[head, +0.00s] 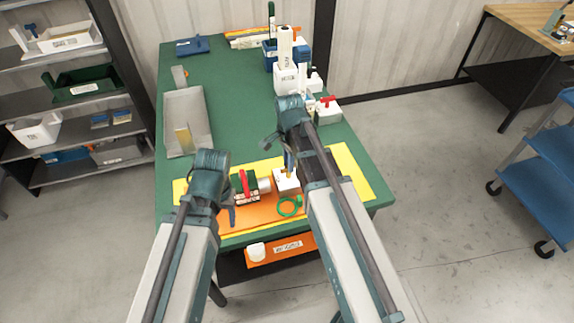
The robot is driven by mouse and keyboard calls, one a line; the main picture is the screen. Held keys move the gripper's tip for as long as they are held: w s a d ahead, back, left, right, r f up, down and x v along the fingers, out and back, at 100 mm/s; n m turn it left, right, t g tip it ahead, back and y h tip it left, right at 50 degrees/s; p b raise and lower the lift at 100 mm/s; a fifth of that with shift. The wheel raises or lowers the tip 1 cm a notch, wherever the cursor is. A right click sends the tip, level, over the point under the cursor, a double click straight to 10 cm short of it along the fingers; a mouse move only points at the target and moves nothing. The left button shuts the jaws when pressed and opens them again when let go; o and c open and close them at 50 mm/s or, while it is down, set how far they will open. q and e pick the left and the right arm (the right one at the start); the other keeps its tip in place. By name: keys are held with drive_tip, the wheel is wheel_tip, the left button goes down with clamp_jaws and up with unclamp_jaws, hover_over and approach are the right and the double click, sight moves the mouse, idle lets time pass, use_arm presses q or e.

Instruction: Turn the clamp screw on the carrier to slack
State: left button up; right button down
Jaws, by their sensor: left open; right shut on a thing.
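An orange board (262,218) lies on a yellow mat (349,170) at the near end of the green table. On it are a dark green block with a red strap (244,186), a white block (287,184) and a bright green ring (290,206). I cannot tell for sure which part is the carrier's clamp screw. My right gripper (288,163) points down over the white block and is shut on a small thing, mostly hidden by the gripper. My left gripper (229,212) is open and empty, low at the left of the green block.
A grey tray (170,124) lies on the left of the table (232,90). White and blue containers (285,82) stand at the back right, with a red-handled white box (326,112) nearer. The table's middle is clear. An orange labelled bin (281,250) is under the front edge.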

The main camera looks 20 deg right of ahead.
idle(0.3)
drive_tip(key=shift+n, duration=1.8)
drive_tip(key=shift+n, duration=0.3)
drive_tip(key=n, duration=0.3)
drive_tip(key=shift+n, duration=1.7)
